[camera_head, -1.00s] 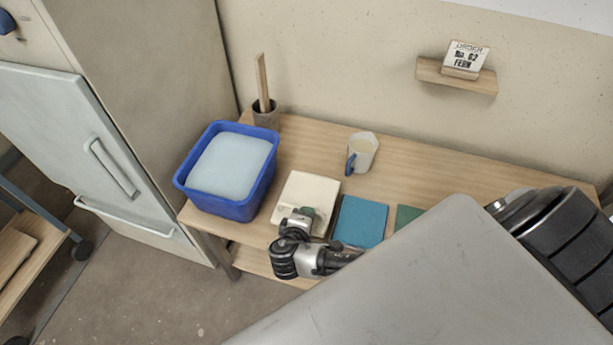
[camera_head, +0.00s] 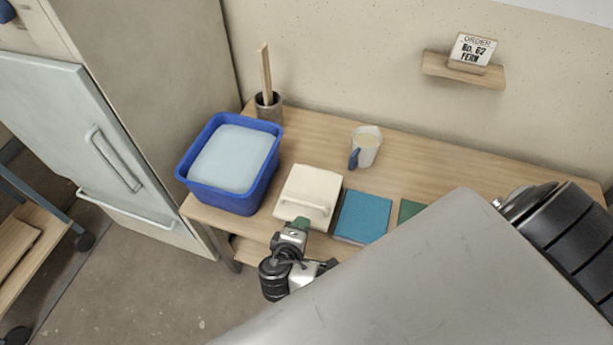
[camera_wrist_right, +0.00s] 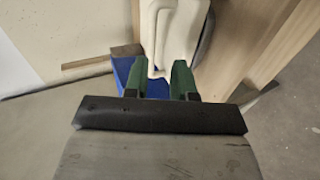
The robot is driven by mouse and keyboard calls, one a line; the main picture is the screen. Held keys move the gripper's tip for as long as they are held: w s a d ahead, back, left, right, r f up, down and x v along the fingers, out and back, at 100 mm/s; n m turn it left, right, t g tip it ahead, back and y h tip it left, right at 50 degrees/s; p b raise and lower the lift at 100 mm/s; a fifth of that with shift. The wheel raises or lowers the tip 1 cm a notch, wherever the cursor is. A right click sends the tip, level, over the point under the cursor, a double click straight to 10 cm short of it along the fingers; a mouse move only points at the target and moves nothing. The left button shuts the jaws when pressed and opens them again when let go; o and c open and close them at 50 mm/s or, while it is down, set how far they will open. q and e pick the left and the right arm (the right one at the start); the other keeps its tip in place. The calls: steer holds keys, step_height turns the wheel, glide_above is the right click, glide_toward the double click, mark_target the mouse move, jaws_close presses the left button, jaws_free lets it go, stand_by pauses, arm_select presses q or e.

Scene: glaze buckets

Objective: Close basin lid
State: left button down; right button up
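A cream, square box-like basin with a flat lid (camera_head: 312,184) sits at the table's front edge in the head view, right of the blue tub. A bar handle (camera_head: 305,205) runs along the lid's near side. The lid looks flat from above; I cannot tell whether a gap lies under it. My right gripper (camera_head: 299,225), with green fingertips, is just in front of the handle. In the right wrist view its fingers (camera_wrist_right: 158,80) are apart, with a cream curved part, apparently the handle (camera_wrist_right: 152,45), ahead and between them. I cannot tell whether they touch. My left gripper is not in view.
A blue tub (camera_head: 187,184) with a pale blue surface stands at the left. A pot with a wooden stick (camera_head: 268,107), a mug (camera_head: 366,150), a blue tile (camera_head: 362,216) and a green tile (camera_head: 409,210) are on the table (camera_head: 430,170). A cabinet (camera_head: 180,90) stands left.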

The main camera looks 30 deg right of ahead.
steer(key=shift+v, duration=1.95)
steer(key=s+d+r+m+g+y, duration=0.4)
steer(key=s+r+m+g+y, duration=0.15)
steer(key=s+r+y, duration=0.45)
step_height(320, 180, down, 27)
steer(key=s, duration=0.2)
steer(key=s+d+f+g, duration=0.2)
steer(key=s+d+f, duration=0.1)
steer(key=s+f, duration=1.3)
steer(key=shift+f, duration=0.3)
